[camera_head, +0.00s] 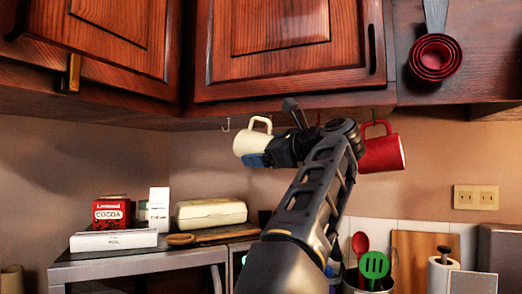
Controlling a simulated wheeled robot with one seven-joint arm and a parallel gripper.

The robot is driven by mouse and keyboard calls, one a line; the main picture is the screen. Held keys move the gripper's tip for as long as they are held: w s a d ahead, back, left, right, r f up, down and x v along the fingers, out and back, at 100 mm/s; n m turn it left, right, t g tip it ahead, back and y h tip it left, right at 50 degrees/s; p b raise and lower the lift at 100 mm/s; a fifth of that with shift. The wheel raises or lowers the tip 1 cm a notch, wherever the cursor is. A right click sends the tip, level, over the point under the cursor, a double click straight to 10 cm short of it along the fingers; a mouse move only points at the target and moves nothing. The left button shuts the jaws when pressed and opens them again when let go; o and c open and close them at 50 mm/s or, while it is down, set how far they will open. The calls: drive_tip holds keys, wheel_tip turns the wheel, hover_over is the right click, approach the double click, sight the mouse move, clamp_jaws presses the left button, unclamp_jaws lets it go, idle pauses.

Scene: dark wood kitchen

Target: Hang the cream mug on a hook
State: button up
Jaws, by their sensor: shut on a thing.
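The cream mug (247,143) is held in the air just below the upper cabinets. Its handle points up, and its body is tilted. My gripper (260,159) is shut on the mug at its lower right side; the fingertips are partly hidden. A bare metal hook (226,125) hangs from the cabinet underside just left of the mug's handle. The handle appears apart from this hook, though depth is hard to judge. Other hooks near my wrist are mostly hidden behind my arm.
A red mug (383,153) hangs from a hook (374,114) right of my wrist. Red measuring cups (434,57) hang at the upper right. Cabinet doors (290,45) are above. A cocoa box (111,212), a cream bread box (210,213) and utensils (373,266) stand below.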

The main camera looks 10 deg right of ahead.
drive_tip(key=shift+w+d+r, duration=0.1)
drive_tip(key=shift+w+d, duration=1.05)
drive_tip(key=shift+w, duration=0.3)
drive_tip(key=shift+w+d+f+p, duration=0.25)
drive_tip(key=shift+w+f+p, duration=0.15)
drive_tip(key=shift+f+p, duration=0.15)
drive_tip(key=shift+f, duration=0.1)
drive_tip(key=o, duration=1.1)
drive_tip(key=b+v, duration=0.2)
drive_tip(key=v, duration=0.5)
drive_tip(key=shift+s+d, duration=0.2)
drive_tip(key=shift+s, duration=0.15)
